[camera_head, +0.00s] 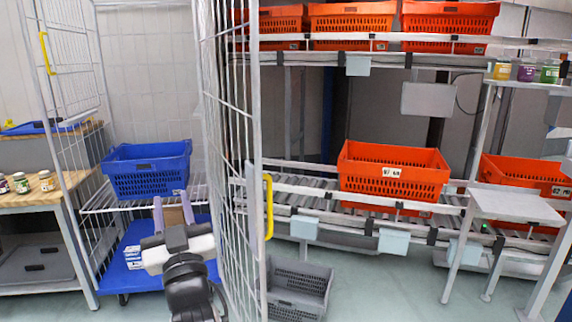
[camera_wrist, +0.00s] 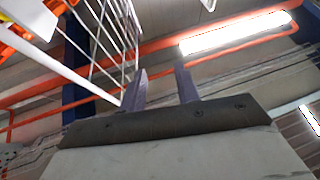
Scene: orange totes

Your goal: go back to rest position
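My gripper (camera_head: 172,208) points upward in front of the wire roll cage in the head view. Its two fingers stand apart with a gap between them. In the wrist view the gripper (camera_wrist: 160,88) is also open, with nothing between the fingers. That view looks up at the ceiling, with a bright lamp and orange beams behind the fingers. A blue tote (camera_head: 148,172) sits on the cage shelf, just behind and left of my gripper.
The cage's open wire door (camera_head: 232,150) stands close right of my arm. An orange tote (camera_head: 392,172) sits on the roller conveyor. A grey crate (camera_head: 298,290) is on the floor. A wooden table (camera_head: 40,195) with jars stands left. Clear floor lies at front right.

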